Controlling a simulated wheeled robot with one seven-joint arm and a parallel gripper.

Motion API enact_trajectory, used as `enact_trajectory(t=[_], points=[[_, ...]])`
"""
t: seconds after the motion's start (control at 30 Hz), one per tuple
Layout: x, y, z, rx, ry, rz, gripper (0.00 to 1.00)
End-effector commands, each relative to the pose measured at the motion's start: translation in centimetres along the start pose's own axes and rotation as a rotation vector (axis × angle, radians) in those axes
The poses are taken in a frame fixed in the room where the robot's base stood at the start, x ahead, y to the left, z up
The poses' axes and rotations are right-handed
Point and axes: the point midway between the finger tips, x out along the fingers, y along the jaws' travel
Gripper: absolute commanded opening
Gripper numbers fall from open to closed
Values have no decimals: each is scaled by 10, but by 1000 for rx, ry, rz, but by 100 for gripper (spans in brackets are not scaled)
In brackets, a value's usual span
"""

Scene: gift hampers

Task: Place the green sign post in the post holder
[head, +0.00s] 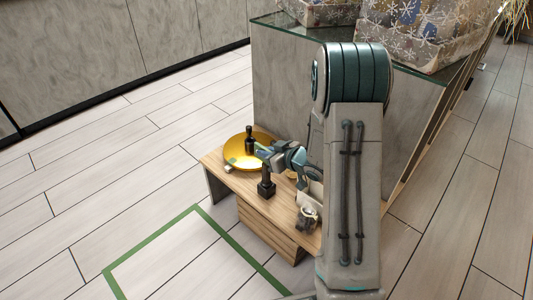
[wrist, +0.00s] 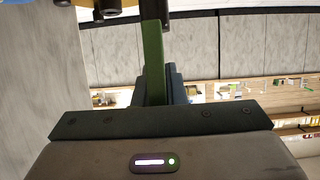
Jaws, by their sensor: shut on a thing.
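The green sign post (wrist: 153,62) is a flat green bar in the wrist view, running up from between the fingers of my gripper (wrist: 163,88). My gripper is shut on it. In the head view my gripper (head: 262,151) is above the low wooden table, beside the gold dish (head: 265,139). A small green patch shows at the dish's left edge, but I cannot tell whether it is the post. A black upright piece on a square base (head: 266,189) stands at the table's front edge, below my gripper. It may be the post holder; I cannot tell for sure.
A black bottle-like thing (head: 249,146) stands at the dish. A small grey-and-dark object (head: 306,220) is at the table's right front. Behind is a glass-topped counter (head: 282,75) with snowflake-patterned hampers (head: 433,40). The floor inside the green tape outline (head: 150,245) is clear.

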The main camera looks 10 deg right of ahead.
Motion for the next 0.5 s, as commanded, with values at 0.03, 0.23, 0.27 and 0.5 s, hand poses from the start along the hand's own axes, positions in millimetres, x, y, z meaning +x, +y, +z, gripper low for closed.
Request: enact_trajectory(t=[0.03,0.23,0.27,0.5], points=[[1,0,2,0,0,0,0],[1,0,2,0,0,0,32],[1,0,2,0,0,0,32],[-1,0,-2,0,0,0,32]])
